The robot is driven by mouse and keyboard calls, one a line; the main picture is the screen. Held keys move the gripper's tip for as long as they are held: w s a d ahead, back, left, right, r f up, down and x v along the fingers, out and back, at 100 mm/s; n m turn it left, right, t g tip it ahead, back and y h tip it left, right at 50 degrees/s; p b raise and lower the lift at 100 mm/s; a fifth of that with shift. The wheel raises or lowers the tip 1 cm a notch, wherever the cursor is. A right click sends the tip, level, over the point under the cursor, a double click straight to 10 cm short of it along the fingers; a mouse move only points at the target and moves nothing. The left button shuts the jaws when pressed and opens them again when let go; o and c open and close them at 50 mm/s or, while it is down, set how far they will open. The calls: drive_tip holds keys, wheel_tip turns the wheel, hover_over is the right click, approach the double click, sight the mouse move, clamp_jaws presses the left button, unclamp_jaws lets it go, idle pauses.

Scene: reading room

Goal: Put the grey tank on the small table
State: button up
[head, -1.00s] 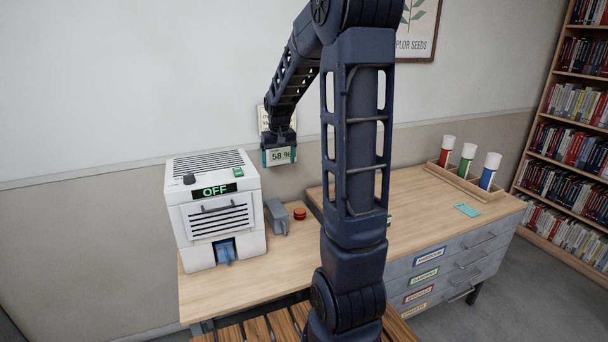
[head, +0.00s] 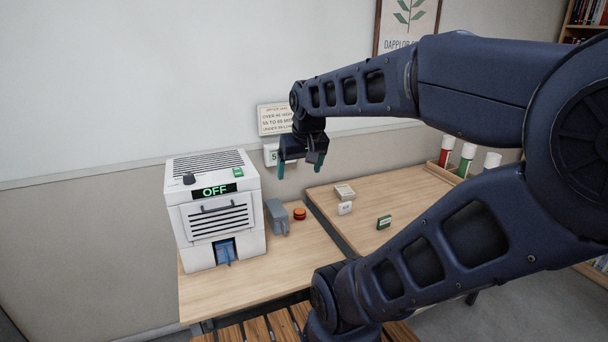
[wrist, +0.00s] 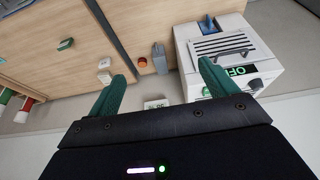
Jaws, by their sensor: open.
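A grey, upright, block-like tank (head: 277,217) stands on the light wood table, just right of the white machine (head: 215,215). In the wrist view the tank (wrist: 159,57) shows beyond the fingers, between them and apart from both. My gripper (head: 300,168) is open and empty, with teal fingers, up near the wall above the back of the tables. A slatted wooden top (head: 270,326) shows at the bottom edge, partly hidden by my arm; I cannot tell whether it is the small table.
The machine reads OFF and has a blue part in its lower opening. An orange button (head: 299,214) sits right of the tank. A wall display (head: 270,156) is partly behind my gripper. Small boxes (head: 344,192) lie on the right cabinet. The front of the machine's table (head: 265,275) is clear.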

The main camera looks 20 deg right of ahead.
drive_tip(key=s, duration=0.3)
drive_tip(key=shift+a+f, duration=0.1)
drive_tip(key=shift+f, duration=0.15)
